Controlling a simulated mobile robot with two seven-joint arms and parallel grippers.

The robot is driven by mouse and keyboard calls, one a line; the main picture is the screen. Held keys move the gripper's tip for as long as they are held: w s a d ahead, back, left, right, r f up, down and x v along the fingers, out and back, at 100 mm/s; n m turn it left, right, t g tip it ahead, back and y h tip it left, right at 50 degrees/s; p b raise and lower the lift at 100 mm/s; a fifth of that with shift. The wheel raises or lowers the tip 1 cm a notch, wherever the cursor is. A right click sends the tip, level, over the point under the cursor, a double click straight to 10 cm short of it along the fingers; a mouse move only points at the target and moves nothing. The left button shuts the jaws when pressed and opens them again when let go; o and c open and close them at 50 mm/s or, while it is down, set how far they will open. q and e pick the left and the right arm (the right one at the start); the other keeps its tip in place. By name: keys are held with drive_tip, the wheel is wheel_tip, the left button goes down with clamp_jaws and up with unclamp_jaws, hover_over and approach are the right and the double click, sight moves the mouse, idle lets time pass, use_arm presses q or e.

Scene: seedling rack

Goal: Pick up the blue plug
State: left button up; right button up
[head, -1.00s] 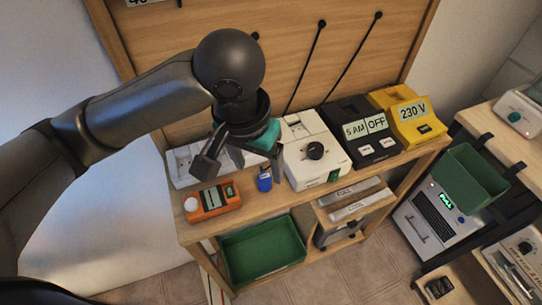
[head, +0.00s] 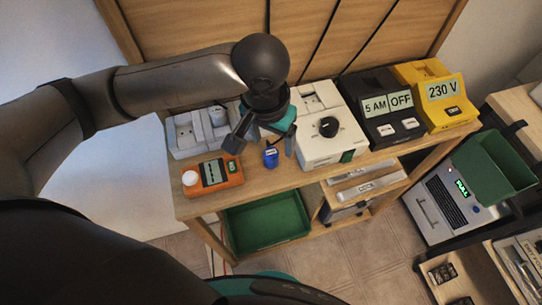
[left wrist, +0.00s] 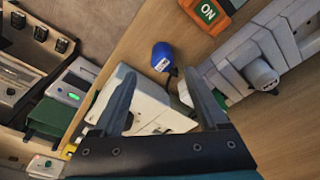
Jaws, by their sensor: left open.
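The blue plug (head: 270,157) lies on the wooden shelf top, between the orange meter and the white box with a black knob. It also shows in the left wrist view (left wrist: 162,56), with a small label and a dark cord end, beyond the fingertips. My left gripper (head: 262,146) is above the shelf, close to the plug in the head view. In the left wrist view its two fingers (left wrist: 160,82) are spread apart with nothing held between them. My right gripper cannot be made out.
The orange meter (head: 213,176) is left of the plug and the white box (head: 318,143) is right of it. A white socket strip (head: 185,136) stands behind. A black unit (head: 385,125) and a yellow unit (head: 440,103) are farther right. A green bin (head: 264,223) sits below.

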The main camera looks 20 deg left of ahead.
sight(271, 152)
use_arm(q)
drive_tip(key=f, duration=0.2)
drive_tip(key=f+b, duration=0.1)
drive_tip(key=f, duration=0.1)
drive_tip(key=shift+a, duration=0.25)
drive_tip(key=shift+w+f, duration=0.15)
drive_tip(key=shift+f, duration=0.3)
clamp_jaws()
